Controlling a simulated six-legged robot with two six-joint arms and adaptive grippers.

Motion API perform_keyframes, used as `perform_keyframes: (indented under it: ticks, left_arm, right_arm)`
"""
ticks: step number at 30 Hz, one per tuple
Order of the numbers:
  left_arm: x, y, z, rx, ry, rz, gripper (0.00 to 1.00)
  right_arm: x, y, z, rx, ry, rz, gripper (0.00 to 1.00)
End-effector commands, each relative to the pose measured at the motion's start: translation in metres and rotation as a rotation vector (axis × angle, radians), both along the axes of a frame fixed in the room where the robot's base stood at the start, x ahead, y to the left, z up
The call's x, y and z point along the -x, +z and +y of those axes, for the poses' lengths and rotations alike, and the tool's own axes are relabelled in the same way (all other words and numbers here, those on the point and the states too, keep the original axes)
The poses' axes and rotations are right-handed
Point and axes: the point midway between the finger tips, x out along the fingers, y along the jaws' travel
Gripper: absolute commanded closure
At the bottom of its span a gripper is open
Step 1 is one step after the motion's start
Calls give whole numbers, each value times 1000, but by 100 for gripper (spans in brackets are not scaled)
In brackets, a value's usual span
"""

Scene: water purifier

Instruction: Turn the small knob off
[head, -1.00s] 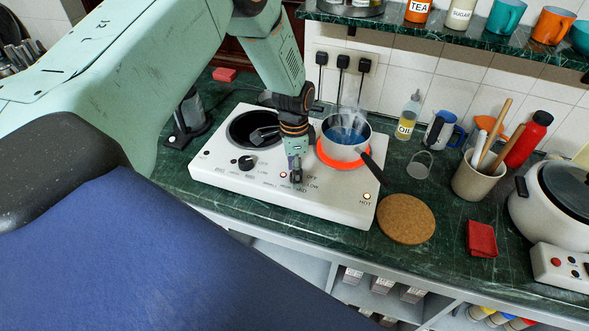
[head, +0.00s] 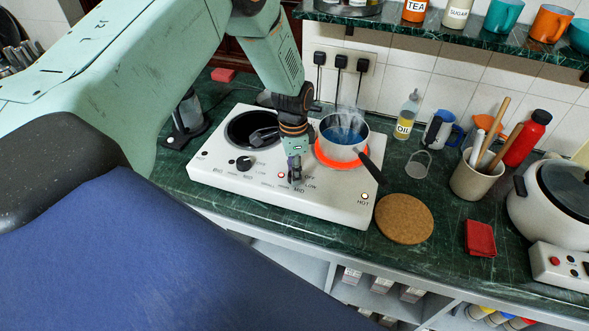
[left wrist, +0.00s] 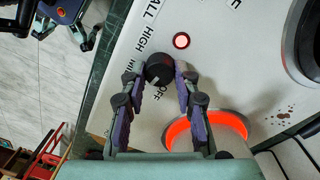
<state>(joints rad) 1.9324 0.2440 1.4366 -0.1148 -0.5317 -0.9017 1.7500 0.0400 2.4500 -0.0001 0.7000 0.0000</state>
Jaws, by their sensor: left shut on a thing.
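The small knob (left wrist: 158,68) is a round black knob on the white cooker top (head: 220,182), shown in the left wrist view. My left gripper (left wrist: 165,70) is shut on it, one finger on each side. A pale mark on the knob faces the gripper side, near the OFF label. In the head view my left gripper (head: 294,180) hides this knob. A round red light (left wrist: 181,41) is lit beside it. The ring (head: 340,164) under the pot (head: 340,150) glows orange-red. My right gripper (left wrist: 65,36) shows at the wrist view's upper left, fingers apart.
A second black knob (head: 244,163) stands left of my gripper, below a dark plate (head: 240,130). The steaming pot's handle (head: 371,168) reaches close on the right. A cork mat (head: 404,219), red cloth (head: 480,238) and utensil pot (head: 472,183) stand further right.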

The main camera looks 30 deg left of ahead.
Motion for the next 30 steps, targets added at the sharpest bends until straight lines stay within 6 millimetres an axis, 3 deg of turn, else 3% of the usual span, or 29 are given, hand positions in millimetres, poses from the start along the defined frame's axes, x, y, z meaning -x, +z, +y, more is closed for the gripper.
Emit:
perform_keyframes:
  ticks: [21,30]
  left_arm:
    - [3,0,1,-1,582,4,100]
    - [3,0,1,-1,754,5,100]
  right_arm:
    - [0,15,0,0,0,0,60]
    - [0,20,0,0,0,0,60]
